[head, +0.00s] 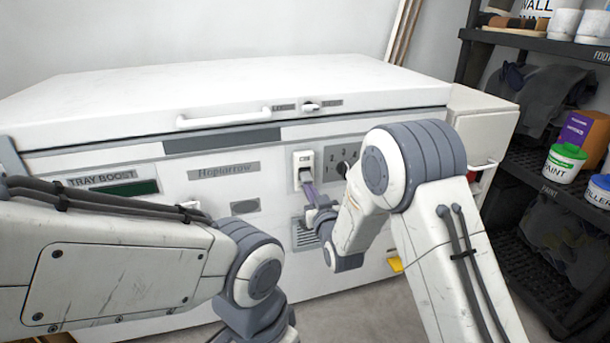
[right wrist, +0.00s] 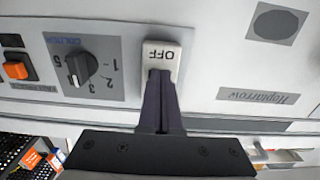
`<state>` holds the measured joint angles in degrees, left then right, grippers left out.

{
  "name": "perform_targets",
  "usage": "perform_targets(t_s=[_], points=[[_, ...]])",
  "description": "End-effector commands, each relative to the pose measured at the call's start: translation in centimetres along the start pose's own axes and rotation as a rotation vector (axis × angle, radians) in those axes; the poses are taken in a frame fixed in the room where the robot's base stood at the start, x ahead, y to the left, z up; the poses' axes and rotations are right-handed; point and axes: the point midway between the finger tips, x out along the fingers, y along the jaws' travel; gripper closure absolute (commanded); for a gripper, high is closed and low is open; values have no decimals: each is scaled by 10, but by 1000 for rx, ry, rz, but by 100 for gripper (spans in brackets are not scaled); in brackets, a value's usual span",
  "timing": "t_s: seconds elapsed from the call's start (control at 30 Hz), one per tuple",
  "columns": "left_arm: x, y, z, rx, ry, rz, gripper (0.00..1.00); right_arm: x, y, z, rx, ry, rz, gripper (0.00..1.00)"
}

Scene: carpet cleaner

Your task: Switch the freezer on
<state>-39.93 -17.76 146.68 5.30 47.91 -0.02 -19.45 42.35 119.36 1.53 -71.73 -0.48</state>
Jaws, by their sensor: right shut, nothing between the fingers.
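The white chest freezer (head: 225,80) stands against the wall with its lid down. Its switch (head: 303,160) is a white block on the front panel, left of a dial. In the right wrist view the switch (right wrist: 163,56) shows upside down, with the word OFF readable. My right gripper (head: 309,189) is shut and empty, its dark purple fingers pointing at the switch. In the right wrist view the fingertips (right wrist: 160,76) overlap the switch's edge and hide part of it. I cannot tell whether they touch. My left arm shows at lower left; its fingers are out of view.
The numbered dial (right wrist: 82,66) is beside the switch, with an orange button (right wrist: 17,70) farther along. A lid handle (head: 223,118) sticks out above. Dark shelves (head: 545,205) with paint tubs stand on the right.

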Motion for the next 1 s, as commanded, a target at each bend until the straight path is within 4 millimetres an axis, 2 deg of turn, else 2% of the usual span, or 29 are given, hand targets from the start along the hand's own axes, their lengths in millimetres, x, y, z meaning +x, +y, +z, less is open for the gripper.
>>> perform_targets(t_s=[0.63,1.0], points=[[-8,1,0,0,0,0,100,-5,0,-13,0,1,0,100],[-9,1,0,0,0,0,100,-6,0,-14,0,0,0,100]])
